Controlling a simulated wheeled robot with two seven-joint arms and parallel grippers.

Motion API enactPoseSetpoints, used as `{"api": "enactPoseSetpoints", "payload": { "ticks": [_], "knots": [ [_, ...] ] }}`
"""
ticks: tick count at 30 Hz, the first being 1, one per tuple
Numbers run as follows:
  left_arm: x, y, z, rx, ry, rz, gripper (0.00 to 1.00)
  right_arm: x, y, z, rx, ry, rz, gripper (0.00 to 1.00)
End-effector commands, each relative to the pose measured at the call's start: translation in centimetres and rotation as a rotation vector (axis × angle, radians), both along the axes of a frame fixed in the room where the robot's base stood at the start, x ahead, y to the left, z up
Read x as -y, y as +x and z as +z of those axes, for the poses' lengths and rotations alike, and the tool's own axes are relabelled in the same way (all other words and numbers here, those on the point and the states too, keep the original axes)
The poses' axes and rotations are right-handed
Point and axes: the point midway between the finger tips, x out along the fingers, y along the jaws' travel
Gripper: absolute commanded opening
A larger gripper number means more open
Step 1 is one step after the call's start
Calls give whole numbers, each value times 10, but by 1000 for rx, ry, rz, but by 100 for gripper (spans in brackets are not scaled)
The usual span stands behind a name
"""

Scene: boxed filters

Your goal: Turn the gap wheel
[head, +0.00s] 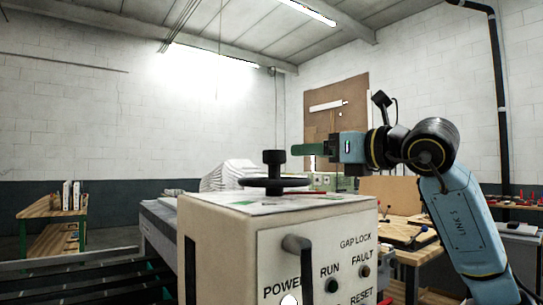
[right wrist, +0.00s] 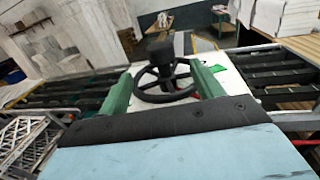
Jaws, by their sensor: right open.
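The gap wheel is a black spoked handwheel (head: 274,182) with an upright knob, lying flat on top of a white control box (head: 230,203). My right gripper (head: 297,150) comes in from the right in the head view, its green fingers level and a little above the wheel rim, close to the knob. In the right wrist view the wheel (right wrist: 166,92) and its knob show between and beyond the two spread green fingers (right wrist: 160,72). The gripper is open and holds nothing. Whether a finger touches the wheel cannot be told. My left gripper is out of view.
The box front has a black handle (head: 299,262), buttons and labels. A wooden bench (head: 413,253) stands behind on the right, and a wooden shelf (head: 52,211) with white boxes at the left. Dark rollers (head: 90,285) lie left of the box. The air above the wheel is clear.

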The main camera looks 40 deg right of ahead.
Motion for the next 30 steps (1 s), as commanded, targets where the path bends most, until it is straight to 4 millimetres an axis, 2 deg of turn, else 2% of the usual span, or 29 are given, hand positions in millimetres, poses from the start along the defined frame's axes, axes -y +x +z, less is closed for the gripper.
{"api": "enactPoseSetpoints", "payload": {
  "ticks": [1, 3, 5, 9, 15, 21, 29, 30],
  "knots": [
    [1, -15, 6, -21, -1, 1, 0, -1, 10, 3, -4, 2, 3, 66],
    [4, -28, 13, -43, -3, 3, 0, -1, 25, 4, -5, 3, 4, 66],
    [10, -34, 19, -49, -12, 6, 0, -2, 39, 4, -4, 3, 5, 66],
    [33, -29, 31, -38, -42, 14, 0, -3, 68, 5, -2, 4, 5, 66],
    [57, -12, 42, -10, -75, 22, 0, -3, 99, 3, -2, 4, 4, 66],
    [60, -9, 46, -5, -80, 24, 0, -4, 112, 0, -3, 0, 3, 66],
    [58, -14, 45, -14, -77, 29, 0, -4, 113, 0, -3, -1, 3, 66],
    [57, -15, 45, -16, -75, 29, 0, -4, 113, 0, -3, 0, 3, 62]
  ]
}}
